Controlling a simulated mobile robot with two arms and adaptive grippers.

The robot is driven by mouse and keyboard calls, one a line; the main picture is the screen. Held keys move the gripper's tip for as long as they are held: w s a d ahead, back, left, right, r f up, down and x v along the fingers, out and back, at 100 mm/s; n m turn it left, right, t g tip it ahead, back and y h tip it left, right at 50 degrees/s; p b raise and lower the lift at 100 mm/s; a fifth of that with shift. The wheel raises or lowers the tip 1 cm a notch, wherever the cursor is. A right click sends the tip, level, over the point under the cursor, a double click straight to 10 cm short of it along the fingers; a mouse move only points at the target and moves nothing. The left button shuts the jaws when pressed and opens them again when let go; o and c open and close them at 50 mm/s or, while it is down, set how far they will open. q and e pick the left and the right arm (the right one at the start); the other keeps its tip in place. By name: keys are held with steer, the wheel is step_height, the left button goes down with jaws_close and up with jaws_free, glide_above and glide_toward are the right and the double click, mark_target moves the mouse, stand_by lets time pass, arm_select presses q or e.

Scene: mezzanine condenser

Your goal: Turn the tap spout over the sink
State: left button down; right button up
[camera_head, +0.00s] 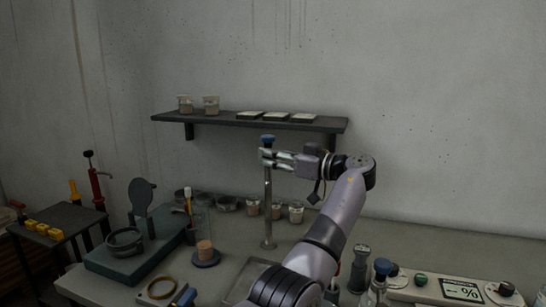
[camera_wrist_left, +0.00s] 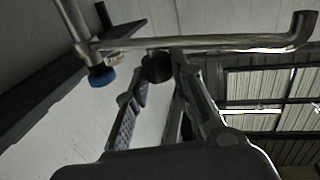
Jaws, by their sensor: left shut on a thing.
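The tap's upright metal post (camera_head: 267,215) stands on the counter, with a blue knob (camera_head: 268,138) at its top. In the left wrist view, its spout (camera_wrist_left: 230,43) runs from the post at the left to a bent end at the right; the blue knob (camera_wrist_left: 102,76) shows below the post end. My left gripper (camera_head: 274,157) is at the top of the post, its fingers (camera_wrist_left: 160,64) shut on the spout. In the head view the fingers mostly hide the spout. The sink (camera_head: 232,291) is at the bottom, partly hidden behind my left arm. My right gripper is out of view.
A dark shelf (camera_head: 225,120) with jars and flat dishes is on the wall behind the tap. Small jars (camera_head: 296,212) stand behind the post. A cork-topped piece (camera_head: 205,253) and a teal-based device (camera_head: 125,262) are to its left; a control panel (camera_head: 455,290) is at right.

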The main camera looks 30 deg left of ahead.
arm_select(q)
steer(key=c, duration=1.8)
jaws_free()
steer(key=shift+f, duration=0.1)
steer(key=o, duration=0.4)
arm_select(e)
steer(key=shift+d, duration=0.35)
arm_select(q)
steer(key=shift+o, duration=0.2)
steer(key=shift+d, duration=0.1)
steer(key=d, duration=1.1)
steer(key=shift+d, duration=0.4)
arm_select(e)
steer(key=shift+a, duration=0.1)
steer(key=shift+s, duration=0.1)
